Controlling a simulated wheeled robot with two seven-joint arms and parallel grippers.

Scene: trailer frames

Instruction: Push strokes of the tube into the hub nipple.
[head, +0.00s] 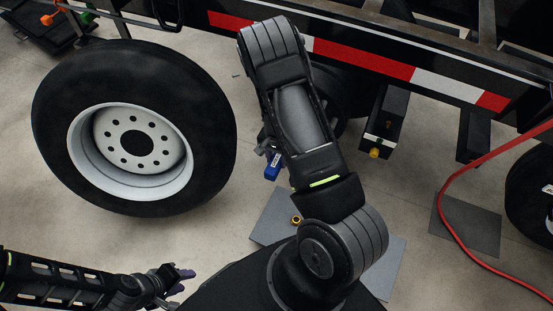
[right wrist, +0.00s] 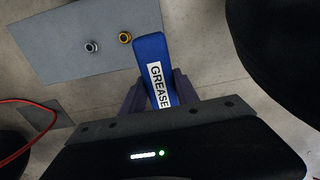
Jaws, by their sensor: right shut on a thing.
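The blue grease tube (right wrist: 151,52), with a white label reading GREASE, is between the fingers of my right gripper (right wrist: 158,88) in the right wrist view. The gripper is shut on it. In the head view the tube (head: 273,166) shows below and left of my right forearm, which hides most of that gripper. The dark wheel hub (head: 350,85) under the trailer is mostly behind my right arm. I cannot make out its nipple or whether the tube touches it. My left gripper (head: 184,281) is low at the left, away from the tube; its finger gap is unclear.
A large wheel (head: 135,125) stands off the trailer at left. A grey mat (head: 268,215) lies on the floor with a yellow ring (head: 296,220) and a silver ring (right wrist: 91,46). A red hose (head: 470,165) runs at right. The red-and-white trailer rail (head: 360,60) crosses above.

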